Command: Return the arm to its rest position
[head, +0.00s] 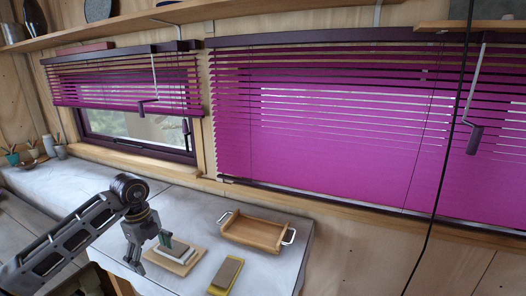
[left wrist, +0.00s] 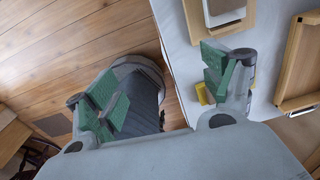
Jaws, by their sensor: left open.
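My left arm comes in from the left in the head view. Its gripper (head: 149,252) is above the front part of the white counter, at the left of a wooden board with a grey and white block (head: 178,254). The gripper is open. In the left wrist view its two green-padded fingers (left wrist: 160,88) stand wide apart with nothing between them. One finger is over the wooden floor, the other over the counter edge. My right gripper is in neither view.
A wooden tray with metal handles (head: 258,231) and a tan block on a yellow base (head: 226,275) sit on the counter (head: 195,203). Purple blinds (head: 330,130) cover the windows behind. Small pots stand at the far left. A dark cord hangs at the right.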

